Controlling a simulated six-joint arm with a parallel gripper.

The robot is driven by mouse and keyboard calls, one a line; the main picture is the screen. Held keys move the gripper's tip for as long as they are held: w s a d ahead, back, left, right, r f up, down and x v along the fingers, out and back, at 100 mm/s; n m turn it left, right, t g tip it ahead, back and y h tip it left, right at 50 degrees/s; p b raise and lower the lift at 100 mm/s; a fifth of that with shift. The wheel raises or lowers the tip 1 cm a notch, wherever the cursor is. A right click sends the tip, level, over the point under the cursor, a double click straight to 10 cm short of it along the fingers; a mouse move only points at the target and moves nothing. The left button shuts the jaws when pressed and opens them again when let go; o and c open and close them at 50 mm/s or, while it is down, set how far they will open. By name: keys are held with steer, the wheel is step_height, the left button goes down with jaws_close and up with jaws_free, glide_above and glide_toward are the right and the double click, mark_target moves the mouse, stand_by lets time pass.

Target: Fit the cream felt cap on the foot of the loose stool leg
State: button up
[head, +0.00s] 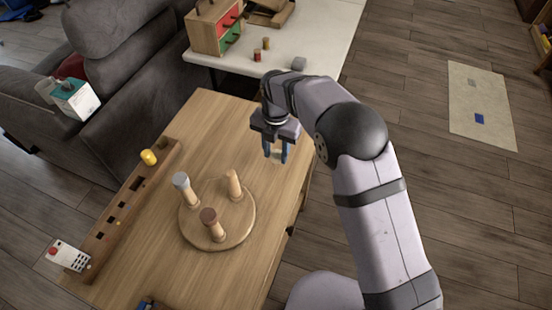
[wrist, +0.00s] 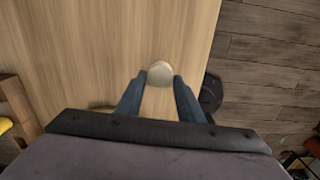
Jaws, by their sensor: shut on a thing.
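My gripper (head: 277,154) is shut on the cream felt cap and holds it above the right part of the wooden table. The cap (wrist: 160,73) shows pale and round between the blue fingertips in the wrist view. In the head view, a round wooden base (head: 190,229) on the table carries three upright legs, left of my gripper. One leg (head: 234,188) has a bare wooden top, one has a grey top (head: 180,179), and one has a brown top (head: 208,215). I cannot tell which leg is loose.
A long wooden block with holes (head: 107,213) lies along the table's left side, with a yellow piece (head: 148,157) at its far end. A white remote-like object (head: 68,255) lies at the near left. Bare tabletop (head: 210,120) is clear beyond the base.

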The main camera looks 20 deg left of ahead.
mark_target(275, 156)
step_height(275, 156, up, 6)
steer(key=shift+s+a+r, duration=0.1)
steer(key=shift+r, duration=0.2)
steer(key=s+a+r+p, duration=0.3)
steer(key=s+r+p, duration=0.3)
steer(key=p, duration=0.4)
steer(key=s+a+r+m+p, duration=0.1)
steer(key=s+a+r+p, duration=0.2)
steer(key=s+r+p, duration=0.3)
steer(key=s+p, duration=0.2)
steer(key=p, duration=0.1)
steer(key=shift+s+a+r+p, duration=0.15)
steer(key=shift+s+a+p, duration=0.05)
steer(key=shift+s+p, duration=0.2)
